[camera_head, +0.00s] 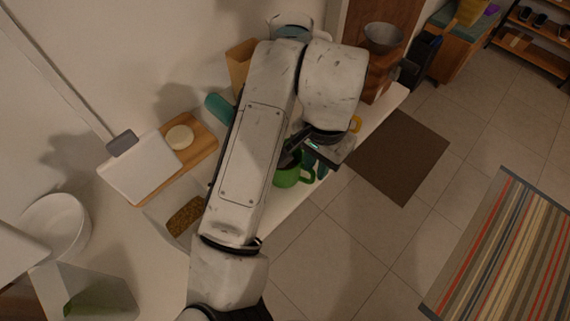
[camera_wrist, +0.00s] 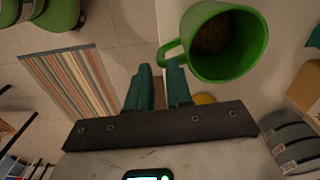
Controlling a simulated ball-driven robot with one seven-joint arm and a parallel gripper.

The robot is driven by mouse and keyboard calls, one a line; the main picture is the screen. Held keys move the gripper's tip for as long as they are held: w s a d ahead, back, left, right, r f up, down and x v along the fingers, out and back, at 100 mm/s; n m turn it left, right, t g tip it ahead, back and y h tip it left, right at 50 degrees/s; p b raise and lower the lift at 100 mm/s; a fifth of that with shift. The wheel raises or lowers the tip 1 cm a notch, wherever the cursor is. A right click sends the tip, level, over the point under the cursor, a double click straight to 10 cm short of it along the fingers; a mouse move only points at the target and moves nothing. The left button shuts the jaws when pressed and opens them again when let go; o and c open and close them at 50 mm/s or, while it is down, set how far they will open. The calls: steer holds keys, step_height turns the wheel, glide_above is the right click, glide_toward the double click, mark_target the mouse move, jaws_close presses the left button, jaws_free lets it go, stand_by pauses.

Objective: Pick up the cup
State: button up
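The cup is a green mug with a loop handle. In the head view the cup (camera_head: 287,177) stands on the white counter, partly hidden by my arm. In the wrist view the cup (camera_wrist: 250,62) is at the upper right, with its mouth facing the camera and something brown inside. Its handle points left, close to my fingertips. My gripper (camera_wrist: 160,68) has two teal fingers with a gap between them, and nothing is held. In the head view my gripper (camera_head: 315,165) is right beside the cup. I cannot tell whether a finger touches the handle.
A wooden board (camera_head: 200,150) with a round pale item (camera_head: 180,137) is left of my arm. A clear container with brown contents (camera_head: 186,215) is near it. A metal bowl (camera_head: 383,37) stands at the back. The counter edge drops to a tiled floor with a brown mat (camera_head: 403,160).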

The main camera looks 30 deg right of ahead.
steer(key=shift+a+f, duration=0.15)
steer(key=shift+f, duration=1.2)
steer(key=shift+a+f, duration=0.1)
steer(key=shift+f, duration=1.25)
steer(key=shift+c, duration=0.3)
jaws_close()
steer(key=shift+r, duration=0.1)
